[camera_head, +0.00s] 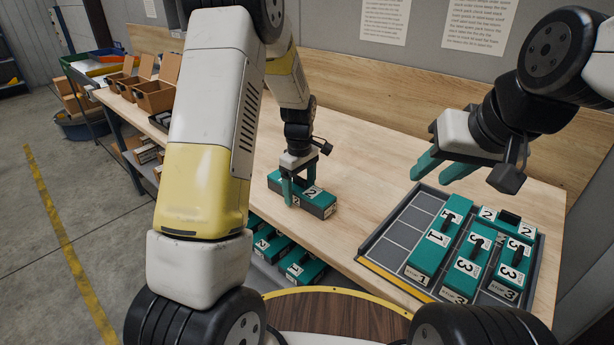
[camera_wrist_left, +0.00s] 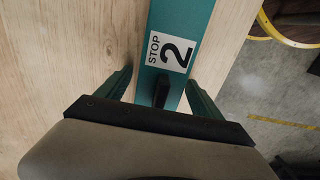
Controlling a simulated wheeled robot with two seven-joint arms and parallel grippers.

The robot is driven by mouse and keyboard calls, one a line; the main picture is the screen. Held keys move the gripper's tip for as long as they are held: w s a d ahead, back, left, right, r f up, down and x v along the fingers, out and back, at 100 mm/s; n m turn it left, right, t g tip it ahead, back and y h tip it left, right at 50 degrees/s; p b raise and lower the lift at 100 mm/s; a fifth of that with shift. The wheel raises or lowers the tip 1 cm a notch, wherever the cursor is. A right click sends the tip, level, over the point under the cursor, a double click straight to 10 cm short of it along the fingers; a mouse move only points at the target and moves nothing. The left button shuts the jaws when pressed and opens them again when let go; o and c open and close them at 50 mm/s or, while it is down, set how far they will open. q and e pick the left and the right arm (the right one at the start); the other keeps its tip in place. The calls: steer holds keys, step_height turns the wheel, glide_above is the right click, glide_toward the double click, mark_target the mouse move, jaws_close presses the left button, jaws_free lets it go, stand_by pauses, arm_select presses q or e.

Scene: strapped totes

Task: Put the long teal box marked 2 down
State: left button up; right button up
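The long teal box marked 2 (camera_head: 318,200) lies on the wooden table near its front edge, apparently resting flat. Its white "STOP 2" label (camera_wrist_left: 172,50) and dark handle (camera_wrist_left: 161,92) show in the left wrist view. My left gripper (camera_head: 300,183) is right over the box. In the left wrist view its teal fingers (camera_wrist_left: 159,76) stand wide apart on either side of the handle, not closed on it. My right gripper (camera_head: 448,168) is open and empty, above the divided tray (camera_head: 372,240).
The grey tray at right holds several teal boxes marked 1, 2 and 3; its left cells are bare. Bare table (camera_head: 360,150) lies between box and tray. Brown cartons (camera_head: 155,95) stand at the back left. More teal boxes (camera_head: 300,268) lie on a shelf below the table edge.

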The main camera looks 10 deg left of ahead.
mark_target(299, 178)
arm_select(q)
step_height(299, 178, up, 12)
steer(key=shift+r, duration=0.2)
steer(key=s+a+r+m+t+h, duration=0.25)
steer(key=s+r+m, duration=0.35)
steer(key=s+r, duration=0.6)
steer(key=s+r+m+t, duration=0.1)
steer(key=s+m+t, duration=0.2)
steer(key=s, duration=1)
steer(key=m, duration=0.2)
steer(key=shift+m+t, duration=0.35)
steer(key=shift+m, duration=0.05)
